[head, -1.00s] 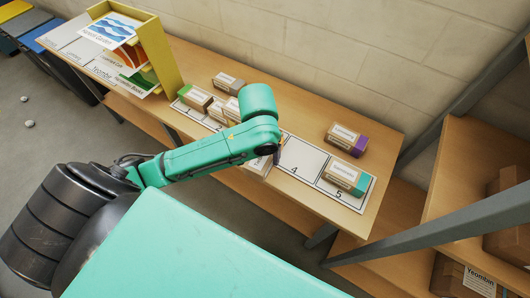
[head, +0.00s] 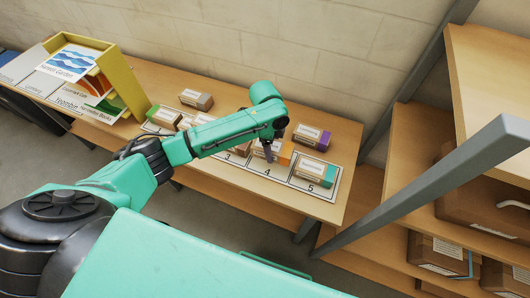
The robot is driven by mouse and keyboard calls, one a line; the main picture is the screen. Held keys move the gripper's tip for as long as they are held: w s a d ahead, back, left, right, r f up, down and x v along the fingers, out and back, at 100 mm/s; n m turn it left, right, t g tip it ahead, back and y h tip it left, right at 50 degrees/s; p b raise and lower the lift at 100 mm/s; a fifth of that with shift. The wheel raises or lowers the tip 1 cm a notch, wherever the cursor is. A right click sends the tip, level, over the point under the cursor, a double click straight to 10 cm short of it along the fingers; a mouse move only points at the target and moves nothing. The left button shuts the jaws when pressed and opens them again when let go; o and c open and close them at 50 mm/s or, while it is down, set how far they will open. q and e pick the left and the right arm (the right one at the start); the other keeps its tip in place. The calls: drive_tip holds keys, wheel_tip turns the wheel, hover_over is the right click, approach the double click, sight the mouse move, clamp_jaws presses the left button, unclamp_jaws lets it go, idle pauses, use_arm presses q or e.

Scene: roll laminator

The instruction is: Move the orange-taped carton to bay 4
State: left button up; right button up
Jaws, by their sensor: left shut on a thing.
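The orange-taped carton (head: 286,154) is at bay 4 (head: 266,173) on the numbered strip, over its back part. My left gripper (head: 269,156) is shut on this carton from above and hides part of it. I cannot tell whether the carton's underside touches the strip. The number 4 shows in front of the carton. My right gripper is not in view.
A teal-taped carton (head: 315,171) stands in bay 5, right of bay 4. A purple-taped carton (head: 311,136) stands behind the strip. Green-taped (head: 163,117) and grey-taped (head: 197,99) cartons stand left. A yellow rack (head: 124,78) is farther left; a grey post (head: 430,185) crosses at right.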

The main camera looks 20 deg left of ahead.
use_arm(q)
drive_tip(key=shift+w+m, duration=0.3)
drive_tip(key=shift+m, duration=0.1)
drive_tip(key=shift+a+f, duration=0.1)
drive_tip(key=shift+f, duration=0.15)
wheel_tip(320, 180, down, 4)
drive_tip(key=b, duration=0.4)
drive_tip(key=shift+r+b, duration=0.2)
drive_tip(key=shift+b, duration=0.2)
drive_tip(key=shift+r, duration=0.1)
drive_tip(key=shift+s, duration=0.1)
